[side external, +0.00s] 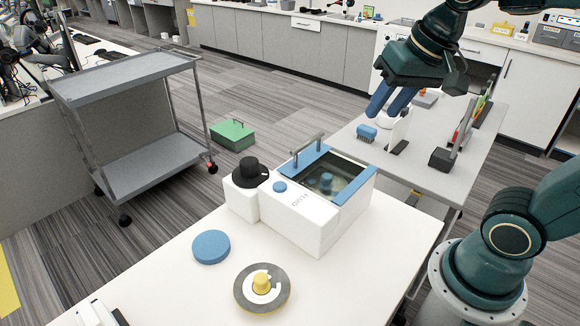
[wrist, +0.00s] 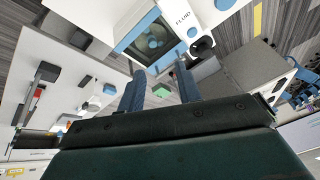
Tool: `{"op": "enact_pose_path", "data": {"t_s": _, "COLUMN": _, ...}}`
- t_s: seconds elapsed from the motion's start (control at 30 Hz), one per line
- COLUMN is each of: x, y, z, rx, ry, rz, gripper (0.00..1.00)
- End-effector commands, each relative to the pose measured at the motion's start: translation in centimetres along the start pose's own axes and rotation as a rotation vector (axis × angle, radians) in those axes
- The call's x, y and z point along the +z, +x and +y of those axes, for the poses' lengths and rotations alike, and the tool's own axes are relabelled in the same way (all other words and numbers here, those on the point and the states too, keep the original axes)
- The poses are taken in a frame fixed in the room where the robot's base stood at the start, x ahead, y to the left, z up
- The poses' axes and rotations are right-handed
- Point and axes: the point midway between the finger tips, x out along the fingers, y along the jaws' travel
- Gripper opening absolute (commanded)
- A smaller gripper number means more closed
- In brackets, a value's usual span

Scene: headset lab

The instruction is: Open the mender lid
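The mender (side external: 310,225) is a white box on the front table. Its lid (side external: 352,196) has a blue frame and a clear window, lies flat and looks shut. A grey bar handle (side external: 308,146) stands at the lid's back-left end. Blue round parts show through the window. In the wrist view the mender lid (wrist: 128,45) is at the top, beyond the fingertips. My gripper (side external: 382,114) is open and empty, above and to the right of the mender, apart from it. Its two blue fingers (wrist: 160,70) are spread in the wrist view.
A black knob (side external: 250,170) sits on the mender's left side. A blue disc (side external: 211,247) and a grey round dish with a yellow piece (side external: 262,288) lie in front. A second table (side external: 425,178) behind holds a blue brush and tools. A grey cart (side external: 150,155) stands left.

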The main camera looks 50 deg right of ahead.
Motion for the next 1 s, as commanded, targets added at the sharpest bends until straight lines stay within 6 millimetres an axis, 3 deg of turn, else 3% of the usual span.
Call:
{"op": "enact_pose_path", "data": {"t_s": 0.37, "x": -7.5, "y": 3.1, "z": -1.7, "rx": 0.067, "ry": 0.497, "rz": -0.074, "gripper": 0.34}}
{"op": "enact_pose_path", "data": {"t_s": 0.6, "x": -11.8, "y": 6.2, "z": -2.2, "rx": 0.123, "ry": 0.809, "rz": -0.105, "gripper": 0.34}}
{"op": "enact_pose_path", "data": {"t_s": 0.8, "x": -14.3, "y": 8.6, "z": -2.2, "rx": 0.162, "ry": 1.007, "rz": -0.118, "gripper": 0.34}}
{"op": "enact_pose_path", "data": {"t_s": 1.0, "x": -15.3, "y": 9.5, "z": -2.2, "rx": 0.179, "ry": 1.09, "rz": -0.121, "gripper": 0.34}}
